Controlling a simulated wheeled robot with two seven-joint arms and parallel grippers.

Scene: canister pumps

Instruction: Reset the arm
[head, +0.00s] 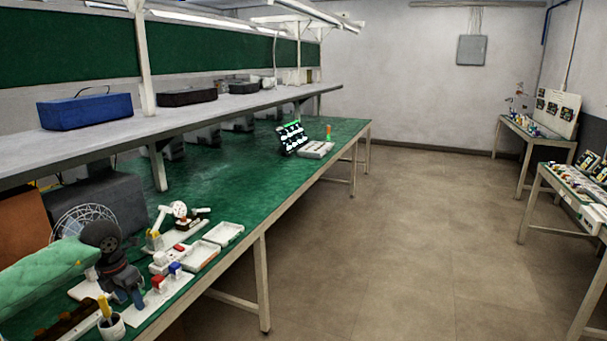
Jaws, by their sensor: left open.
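My left gripper (129,296) comes in from the left and points down over the near left part of the green-topped workbench (262,188). It is open, and I see nothing held in it. Its fingers are small and dark here, so the gap between them is hard to make out. Just right of it, a small red-topped piece (158,283) and a blue-topped piece (175,269) stand on a white board. My right gripper is not in view.
A white tray (223,233) lies near the bench's front edge. A cup with a yellow-handled tool (110,325) stands close below my gripper. A wire fan (83,222) stands behind. A shelf (190,118) overhangs the back. The bench's middle is clear.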

